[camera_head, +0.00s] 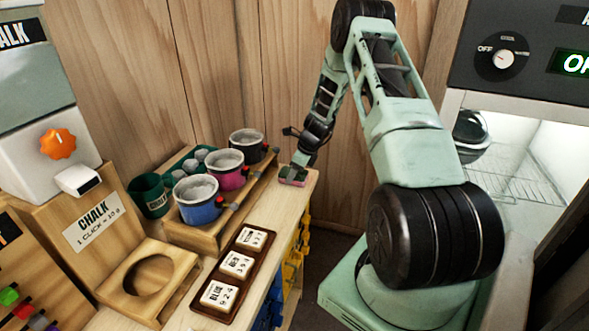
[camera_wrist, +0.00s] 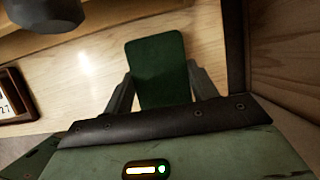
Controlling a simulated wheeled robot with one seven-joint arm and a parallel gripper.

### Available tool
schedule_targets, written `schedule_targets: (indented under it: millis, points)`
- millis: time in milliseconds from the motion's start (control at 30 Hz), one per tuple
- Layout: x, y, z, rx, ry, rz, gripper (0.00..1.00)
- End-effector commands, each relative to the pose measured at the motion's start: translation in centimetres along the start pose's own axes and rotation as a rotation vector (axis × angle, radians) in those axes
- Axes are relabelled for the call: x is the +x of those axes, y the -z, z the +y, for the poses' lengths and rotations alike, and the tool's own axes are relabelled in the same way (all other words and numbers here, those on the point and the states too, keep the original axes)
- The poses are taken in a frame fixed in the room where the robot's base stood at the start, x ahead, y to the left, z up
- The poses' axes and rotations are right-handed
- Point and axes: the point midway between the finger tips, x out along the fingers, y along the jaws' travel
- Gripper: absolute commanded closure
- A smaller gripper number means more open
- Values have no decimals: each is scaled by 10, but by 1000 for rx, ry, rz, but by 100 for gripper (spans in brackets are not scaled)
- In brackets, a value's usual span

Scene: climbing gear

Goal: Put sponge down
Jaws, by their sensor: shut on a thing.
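The sponge (camera_wrist: 157,68) shows its flat dark green face in the wrist view, between the two fingers of my gripper (camera_wrist: 160,88). My gripper is shut on it. In the head view my gripper (camera_head: 299,166) points down at the far right corner of the wooden counter (camera_head: 274,216). A small pinkish edge of the sponge (camera_head: 291,181) shows beneath it there. The sponge is at or just above the counter top; I cannot tell whether it touches.
A wooden rack with blue (camera_head: 198,203), pink (camera_head: 225,172) and black (camera_head: 246,147) chalk bags stands left of my gripper. A brown tray (camera_head: 217,307) with white labelled blocks lies nearer. The chalk dispenser (camera_head: 50,130) is at left. A wood wall is close behind.

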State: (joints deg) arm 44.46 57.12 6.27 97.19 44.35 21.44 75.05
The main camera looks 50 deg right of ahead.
Motion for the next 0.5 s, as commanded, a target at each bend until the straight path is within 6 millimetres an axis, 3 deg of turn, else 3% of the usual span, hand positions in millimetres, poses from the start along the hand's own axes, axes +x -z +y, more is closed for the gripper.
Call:
schedule_targets:
  millis: [367, 400, 433, 500]
  points:
    - [5, 2, 0, 0, 0, 0, 64]
    - [4, 2, 0, 0, 0, 0, 31]
    - [3, 2, 0, 0, 0, 0, 23]
    - [3, 2, 0, 0, 0, 0, 21]
